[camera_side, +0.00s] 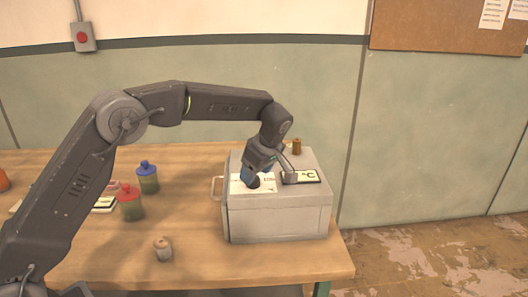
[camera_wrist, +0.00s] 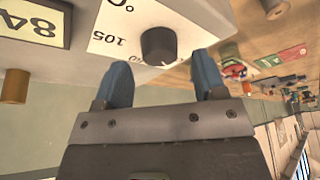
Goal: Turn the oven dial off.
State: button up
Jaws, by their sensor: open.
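The oven is a light grey metal box (camera_side: 280,218) on the wooden table. Its top face carries a white dial plate (camera_side: 243,187) and a dark-framed display (camera_side: 301,177). In the wrist view the round black dial (camera_wrist: 158,46) sits on the white plate, near the printed 105. A white mark shows at the dial's lower edge. My gripper (camera_side: 254,178) is low over the plate, and its body hides the dial in the side view. In the wrist view my gripper (camera_wrist: 160,75) is open, its blue fingers apart either side of the dial, with the dial beyond the tips. Contact cannot be told.
A brown cylinder (camera_side: 297,146) stands at the oven's back edge. A handle (camera_side: 216,188) sticks out on its left. A blue-lidded jar (camera_side: 148,178), a red-lidded jar (camera_side: 130,204) and a small pale bottle (camera_side: 163,249) stand on the table to the left.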

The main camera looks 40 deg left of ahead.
jog(key=v, duration=1.1)
jog(key=shift+r, duration=0.25)
jog(key=shift+d, duration=0.15)
jog(key=s+a+r+m+t+h, duration=0.1)
jog(key=s+r+m, duration=0.2)
jog(key=s+m, duration=0.35)
jog(key=s+a+r+m+t+h, duration=0.1)
jog(key=s+a+r+m+t, duration=0.15)
jog(key=s, duration=0.65)
jog(key=s+f+m+t+h, duration=0.1)
jog(key=s+f+m, duration=0.2)
jog(key=s, duration=0.5)
jog(key=s+f+m+t+h, duration=0.1)
jog(key=s+f+m, duration=0.3)
jog(key=s, duration=0.5)
jog(key=shift+s+d+f+m, duration=0.15)
jog(key=shift+d+f+m, duration=0.25)
jog(key=shift+m, duration=0.7)
